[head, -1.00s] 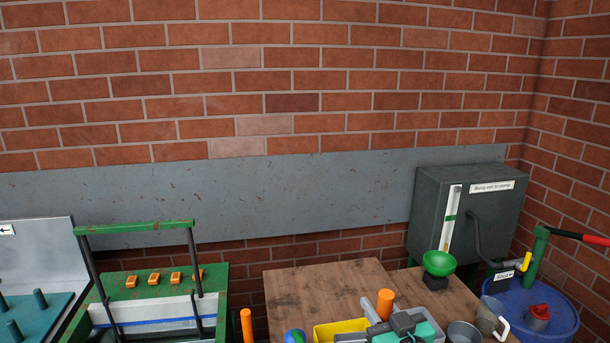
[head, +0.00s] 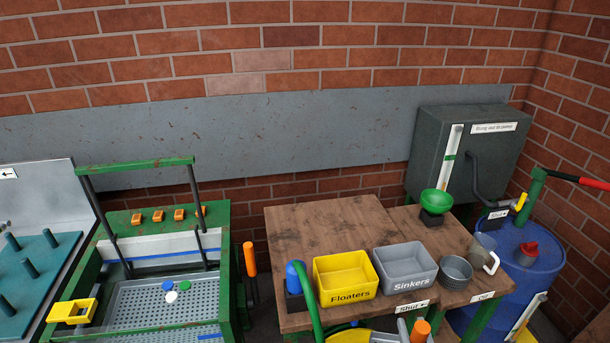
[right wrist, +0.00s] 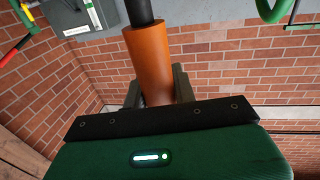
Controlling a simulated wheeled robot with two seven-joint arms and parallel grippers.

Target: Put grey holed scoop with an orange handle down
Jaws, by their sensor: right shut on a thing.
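The scoop's orange handle (head: 420,331) shows at the bottom edge of the head view, in front of the table. My right gripper (head: 406,329) is beside it, mostly cut off by the frame. In the right wrist view the orange handle (right wrist: 147,62) stands between the fingers of my right gripper (right wrist: 160,88), which is shut on it. A dark shaft (right wrist: 138,12) runs from the handle out of the top of that view. The scoop's grey holed head is not visible. My left gripper is not in view.
On the wooden table (head: 325,225) stand a yellow Floaters bin (head: 345,290), a grey Sinkers bin (head: 405,283), grey cups (head: 456,270) and a green funnel (head: 436,203). A perforated tray (head: 140,300) holds small discs. Another orange handle (head: 249,259) stands between them. The table's back left is clear.

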